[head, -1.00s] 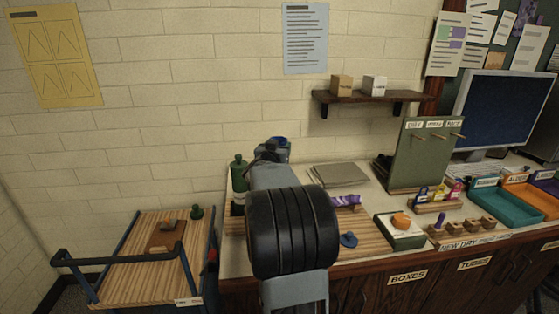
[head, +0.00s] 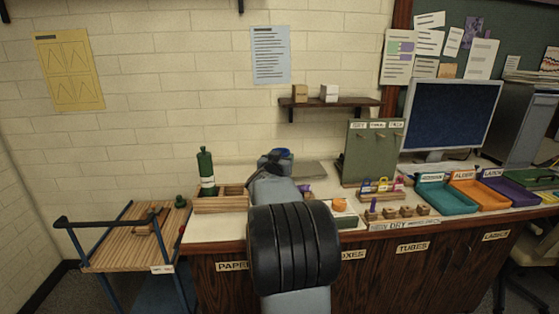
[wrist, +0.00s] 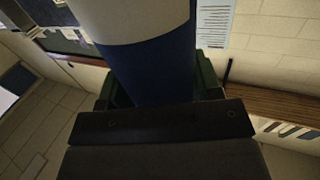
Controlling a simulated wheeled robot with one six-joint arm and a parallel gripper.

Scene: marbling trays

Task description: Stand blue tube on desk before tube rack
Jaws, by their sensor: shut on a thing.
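My gripper (head: 273,158) is in front of the far part of the desk, mostly hidden behind my own arm in the head view. It is shut on the blue tube (head: 284,152), whose blue end just shows there. In the wrist view the blue tube (wrist: 150,65) fills the space between the dark green fingers and has a pale band. A small wooden rack with several coloured pieces (head: 380,188), perhaps the tube rack, stands on the desk (head: 338,247) right of my arm. The held tube's base is hidden in the head view.
A green bottle (head: 207,170) stands at a wooden divided box (head: 220,205) on the left. Wooden blocks (head: 403,212), a green pegboard (head: 372,150) and coloured trays (head: 447,199) are to the right. A wooden cart (head: 130,245) stands left of the desk.

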